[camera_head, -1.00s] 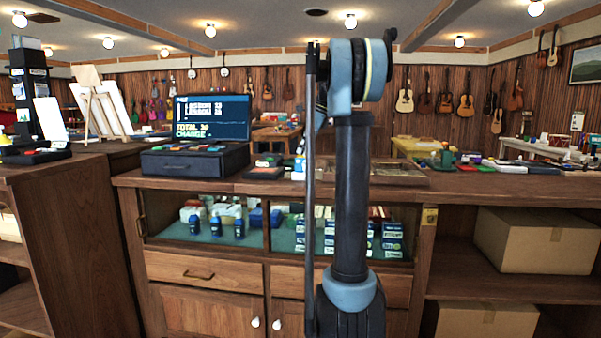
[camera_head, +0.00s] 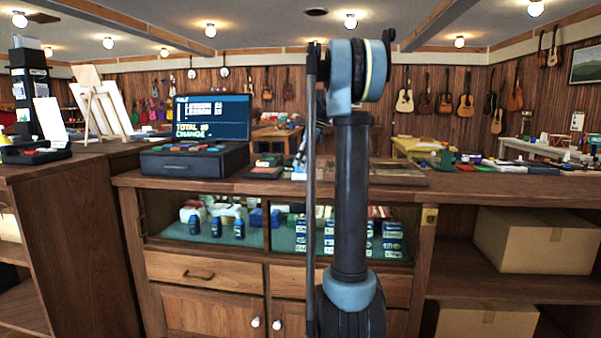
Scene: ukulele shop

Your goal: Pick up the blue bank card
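I cannot pick out a blue bank card for certain. Small flat coloured items lie on the wooden counter (camera_head: 530,186), too small to tell apart. Some are on a dark tray (camera_head: 264,173) left of my arm, and others form a coloured group (camera_head: 447,161) to its right. My arm stands upright in the middle of the view and hides part of the counter. My gripper cannot be made out; the far end of the arm is hidden behind its nearer links.
A register with a lit screen (camera_head: 212,118) and dark drawer box (camera_head: 195,160) stands left on the counter. A glass display (camera_head: 225,222) with small bottles and boxes is below. Cardboard boxes (camera_head: 535,240) sit on shelves at right. Guitars hang on the back wall.

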